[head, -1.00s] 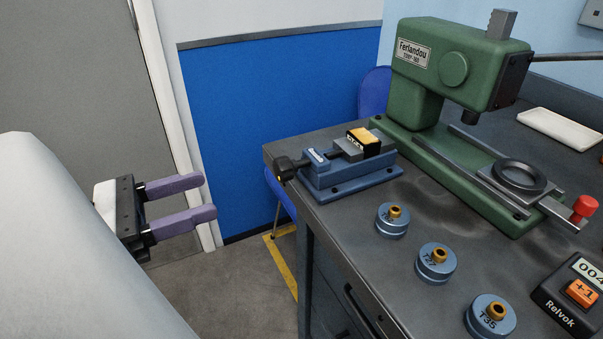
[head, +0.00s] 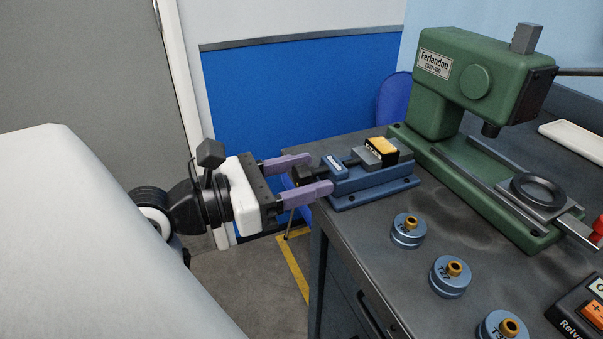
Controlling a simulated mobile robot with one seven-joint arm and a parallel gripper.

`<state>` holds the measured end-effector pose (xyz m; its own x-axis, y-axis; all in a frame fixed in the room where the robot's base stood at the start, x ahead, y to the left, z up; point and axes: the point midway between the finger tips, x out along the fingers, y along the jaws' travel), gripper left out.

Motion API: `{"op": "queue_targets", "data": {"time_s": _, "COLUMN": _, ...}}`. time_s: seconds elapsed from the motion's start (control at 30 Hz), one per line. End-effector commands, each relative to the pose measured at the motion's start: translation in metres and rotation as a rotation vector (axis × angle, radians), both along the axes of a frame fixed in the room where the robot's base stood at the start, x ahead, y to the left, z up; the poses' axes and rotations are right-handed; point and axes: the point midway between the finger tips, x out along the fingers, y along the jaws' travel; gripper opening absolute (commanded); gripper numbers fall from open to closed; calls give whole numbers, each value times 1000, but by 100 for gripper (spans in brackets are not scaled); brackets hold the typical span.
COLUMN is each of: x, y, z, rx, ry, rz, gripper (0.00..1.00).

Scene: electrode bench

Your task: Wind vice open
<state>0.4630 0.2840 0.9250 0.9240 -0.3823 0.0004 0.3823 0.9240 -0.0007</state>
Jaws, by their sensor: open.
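The blue vice (head: 372,186) sits at the left corner of the bench, with a black-and-yellow block (head: 383,148) at its jaws. Its dark handle (head: 302,175) sticks out to the left on the screw. My gripper (head: 322,172), with purple fingers, is open and reaches in from the left. One finger is on the far side of the handle and the other on the near side. I cannot tell whether either finger touches the handle.
A green press (head: 470,90) stands behind the vice on the dark bench (head: 385,250). Several blue round holders with brass tops, such as this one (head: 408,232), stand along the front. A blue chair (head: 393,100) is behind the bench. Floor is open at left.

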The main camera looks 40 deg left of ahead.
Motion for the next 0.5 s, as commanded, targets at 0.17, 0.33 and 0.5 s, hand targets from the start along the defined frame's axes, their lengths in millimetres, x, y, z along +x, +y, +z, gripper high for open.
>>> {"op": "queue_targets", "data": {"time_s": 0.17, "x": 0, "y": 0, "z": 0, "rx": 0, "ry": 0, "rz": 0, "gripper": 42}}
{"op": "queue_targets", "data": {"time_s": 0.33, "x": 0, "y": 0, "z": 0, "rx": 0, "ry": 0, "rz": 0, "gripper": 20}}
{"op": "queue_targets", "data": {"time_s": 0.5, "x": 0, "y": 0, "z": 0, "rx": 0, "ry": 1, "rz": 0, "gripper": 8}}
